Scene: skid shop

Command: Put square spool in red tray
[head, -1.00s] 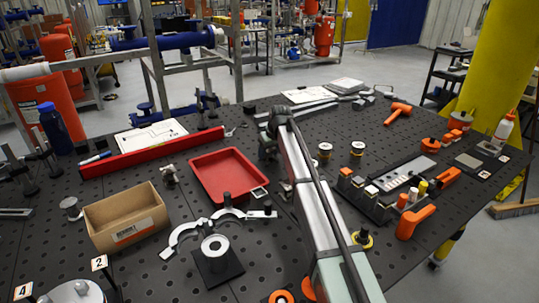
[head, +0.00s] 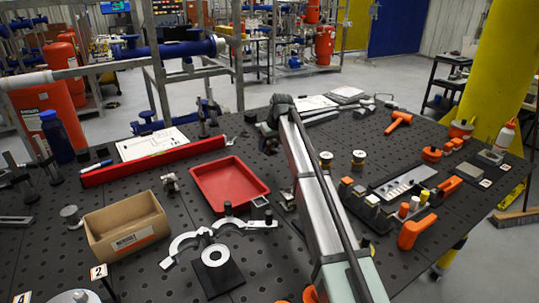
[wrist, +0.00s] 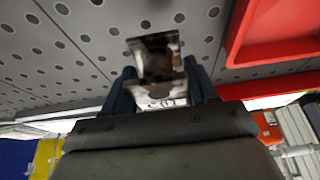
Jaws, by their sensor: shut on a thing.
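The square spool (wrist: 158,62) shows in the wrist view as a metallic piece with square end plates, between the two dark fingers of my gripper (wrist: 165,88). My gripper is shut on it. I cannot tell whether it touches the table. The red tray (wrist: 238,35) lies close by at the right of the wrist view. In the head view the red tray (head: 207,203) lies mid-table and looks empty. My arm hides most of my gripper there.
A silver clamp piece (head: 188,240) and a black block with a ring (head: 216,272) lie just before the tray. A cardboard box (head: 125,250) stands left. A red bar (head: 150,163) lies behind. Spools (head: 358,157) and orange parts (head: 412,234) stand right of my arm.

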